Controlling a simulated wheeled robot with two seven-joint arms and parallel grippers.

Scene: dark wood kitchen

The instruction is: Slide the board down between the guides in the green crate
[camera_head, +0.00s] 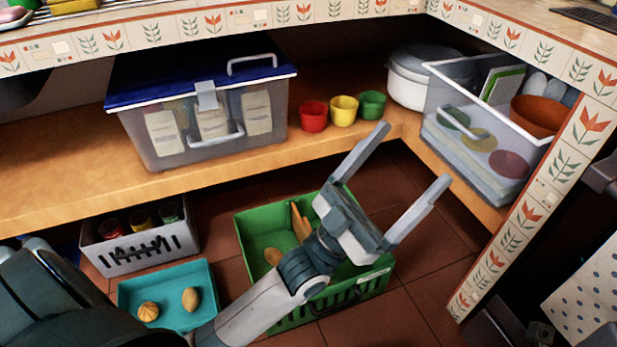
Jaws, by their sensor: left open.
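The green crate (243,232) stands on the tiled floor below the shelf, partly hidden behind my left arm. Inside it a narrow tan, wood-like piece (299,222) stands upright, slightly tilted; I cannot tell whether it is the board or a guide. A small rounded tan item (273,256) lies on the crate's left side. My left gripper (413,155) is open and empty, above the crate's right side, with its fingers pointing up and right, away from the crate. Its wrist hides much of the crate's inside. My right gripper is not in view.
A teal tray (166,273) with two tan items and a grey basket (140,250) with jars stand left of the crate. On the shelf are a blue-lidded box (200,110), small cups (343,110) and a clear bin (470,165). Floor right of the crate is clear.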

